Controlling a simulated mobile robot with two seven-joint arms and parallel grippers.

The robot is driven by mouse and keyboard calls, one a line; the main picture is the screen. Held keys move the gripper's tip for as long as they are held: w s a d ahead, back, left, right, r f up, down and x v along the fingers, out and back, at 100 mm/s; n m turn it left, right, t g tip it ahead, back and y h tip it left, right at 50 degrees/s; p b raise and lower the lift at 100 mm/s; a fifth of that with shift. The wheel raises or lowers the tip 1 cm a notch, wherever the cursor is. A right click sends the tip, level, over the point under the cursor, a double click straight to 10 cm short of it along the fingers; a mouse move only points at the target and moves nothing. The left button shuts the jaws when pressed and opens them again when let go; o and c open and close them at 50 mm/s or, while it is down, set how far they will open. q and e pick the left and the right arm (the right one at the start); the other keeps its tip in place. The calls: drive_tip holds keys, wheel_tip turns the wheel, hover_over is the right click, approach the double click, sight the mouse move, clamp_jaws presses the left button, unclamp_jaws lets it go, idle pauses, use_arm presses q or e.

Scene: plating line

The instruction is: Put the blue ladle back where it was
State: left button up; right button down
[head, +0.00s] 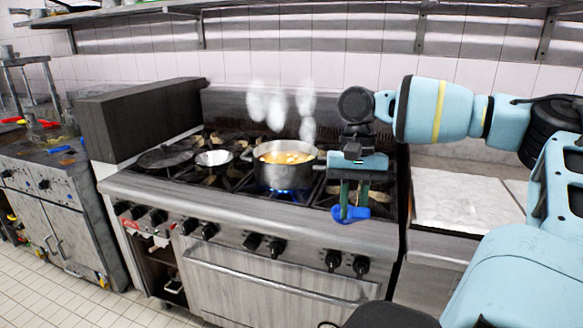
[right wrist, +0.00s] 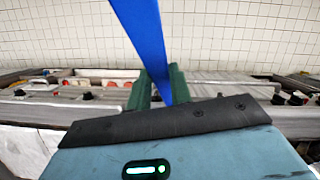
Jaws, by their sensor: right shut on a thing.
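The blue ladle (head: 350,214) is in my right gripper (head: 353,205), above the front right part of the stove. In the head view only a small blue part of it shows at the fingertips. In the right wrist view its long blue handle (right wrist: 143,35) runs from the top edge down between the green fingers of the gripper (right wrist: 160,85). The fingers are shut on it. The ladle's bowl cannot be made out clearly. My left gripper is not in view.
A steaming pot (head: 262,172) of yellowish food sits over a blue flame on the stove (head: 230,213). A small pan (head: 214,160) and a dark pan (head: 163,157) are left of it. A left counter (head: 85,160) holds colored items.

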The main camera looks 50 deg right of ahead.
drive_tip(key=a+f+n, duration=0.2)
drive_tip(key=a+f, duration=0.3)
drive_tip(key=f, duration=0.3)
drive_tip(key=a+f+n, duration=0.2)
drive_tip(key=a+f, duration=0.3)
drive_tip(key=f, duration=0.2)
drive_tip(key=w+a+n+h, duration=0.1)
drive_tip(key=w+a+n, duration=0.1)
drive_tip(key=a, duration=0.7)
drive_tip(key=w+a+f+n+g+h, duration=0.1)
drive_tip(key=a+n, duration=0.3)
drive_tip(key=a, duration=0.5)
drive_tip(key=shift+w+f+n+h, duration=0.15)
drive_tip(key=shift+w+n+h, duration=0.2)
drive_tip(key=shift+w, duration=0.4)
